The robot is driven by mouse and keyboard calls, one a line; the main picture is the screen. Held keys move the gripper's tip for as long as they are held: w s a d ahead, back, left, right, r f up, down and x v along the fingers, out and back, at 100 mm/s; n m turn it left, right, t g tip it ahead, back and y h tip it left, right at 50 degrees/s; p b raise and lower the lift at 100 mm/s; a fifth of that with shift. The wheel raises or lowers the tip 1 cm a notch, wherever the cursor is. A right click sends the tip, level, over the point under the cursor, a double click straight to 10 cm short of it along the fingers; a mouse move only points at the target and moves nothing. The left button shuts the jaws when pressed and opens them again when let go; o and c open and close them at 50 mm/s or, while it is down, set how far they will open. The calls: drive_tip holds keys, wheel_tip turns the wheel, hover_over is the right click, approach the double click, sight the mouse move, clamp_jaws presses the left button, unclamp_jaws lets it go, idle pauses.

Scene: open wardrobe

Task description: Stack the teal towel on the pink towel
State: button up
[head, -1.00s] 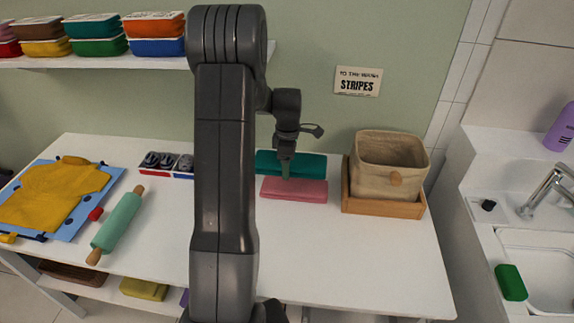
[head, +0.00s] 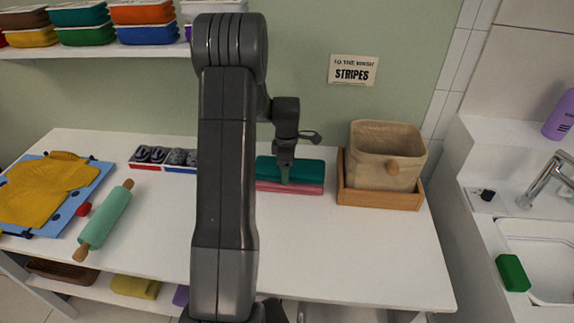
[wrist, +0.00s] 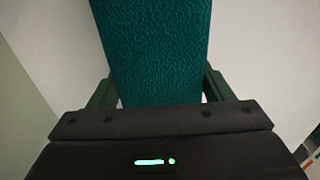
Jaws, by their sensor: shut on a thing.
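The teal towel (head: 310,169) is a folded flat block on the white table in the head view. It lies over the pink towel (head: 308,188), whose front edge shows below it. I cannot tell whether the two touch. The rest of the pink towel is hidden.
A beige fabric basket (head: 387,155) in a wooden tray (head: 380,197) stands close to the right of the towels. A tray of dark rolled items (head: 165,158) is to the left. The table front is clear. A wall shelf (head: 95,51) holds folded stacks.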

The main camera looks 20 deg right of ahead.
drive_tip(key=shift+f+b, duration=0.35)
drive_tip(key=shift+f, duration=0.2)
idle(0.4)
drive_tip(key=o, duration=0.8)
drive_tip(key=shift+c, duration=0.3)
drive_tip(key=shift+r+p, duration=2.8)
drive_tip(key=shift+r, duration=1.75)
drive_tip(key=shift+f, duration=0.1)
wheel_tip(320, 180, down, 9)
drive_tip(key=b, duration=0.5)
drive_tip(key=shift+b, duration=0.3)
